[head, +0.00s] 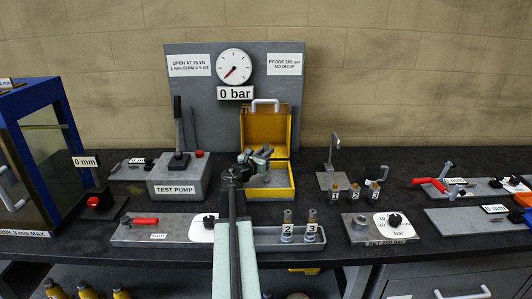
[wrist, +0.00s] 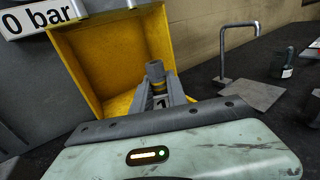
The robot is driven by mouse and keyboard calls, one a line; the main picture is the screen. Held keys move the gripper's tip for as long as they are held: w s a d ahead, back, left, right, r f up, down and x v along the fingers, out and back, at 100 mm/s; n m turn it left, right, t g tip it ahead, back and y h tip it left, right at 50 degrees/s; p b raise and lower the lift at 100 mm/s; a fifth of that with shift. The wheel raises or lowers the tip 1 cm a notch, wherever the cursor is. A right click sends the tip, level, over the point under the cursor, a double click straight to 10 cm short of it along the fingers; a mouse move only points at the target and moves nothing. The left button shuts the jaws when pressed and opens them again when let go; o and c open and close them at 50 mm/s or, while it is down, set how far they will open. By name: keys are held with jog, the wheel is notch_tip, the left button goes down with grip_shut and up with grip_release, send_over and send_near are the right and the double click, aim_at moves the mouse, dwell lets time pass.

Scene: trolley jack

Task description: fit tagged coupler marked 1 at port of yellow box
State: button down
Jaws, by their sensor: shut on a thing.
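The yellow box (head: 282,192) stands open on the bench in front of the gauge panel, its lid (head: 257,126) raised at the back. It also shows in the wrist view (wrist: 100,60). My gripper (head: 258,157) is at the box's opening in the head view. In the wrist view it is shut on a grey cylindrical coupler (wrist: 155,71), in front of the yellow interior. A pale tag with a dark mark, partly hidden, shows between the fingers; it looks like a 1. The port cannot be made out, nor whether the coupler touches it.
Couplers tagged 2 (head: 287,227) and 3 (head: 311,232) stand in a grey tray (head: 265,239). The test pump (head: 178,180) is left of the box.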

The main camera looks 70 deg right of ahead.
jog(key=shift+f+b, duration=1.8)
jog(key=c, duration=1.2)
grip_release()
jog(key=shift+c, duration=0.2)
jog(key=w+a, duration=0.1)
jog(key=a, duration=0.6)
jog(key=shift+a, duration=0.35)
jog(key=shift+r, duration=0.15)
